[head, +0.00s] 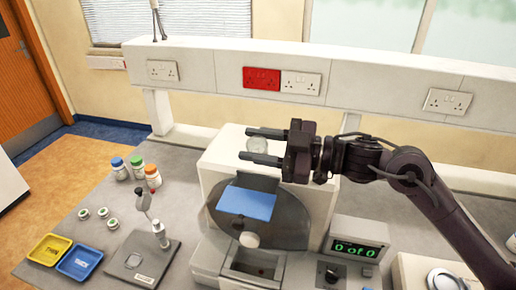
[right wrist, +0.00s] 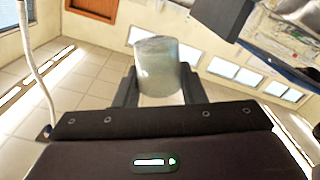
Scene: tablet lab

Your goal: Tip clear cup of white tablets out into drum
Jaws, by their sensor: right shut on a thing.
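My right gripper (head: 249,146) is shut on the clear cup (head: 259,145), holding it in the air in front of the machine's white housing, above the drum. In the right wrist view the cup (right wrist: 158,66) sits between the two fingers (right wrist: 160,88) and looks pale and cloudy; I cannot make out separate tablets or its exact tilt. The drum (head: 292,218) is a grey see-through disc on the machine's front, with a blue panel (head: 247,204) at its upper part, below the gripper. My left gripper is not in view.
At left are several capped bottles (head: 137,167), small jars (head: 101,214), a grey stand instrument (head: 140,262), a yellow tray (head: 48,250) and a blue tray (head: 79,262). A white socket ledge (head: 205,72) runs behind.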

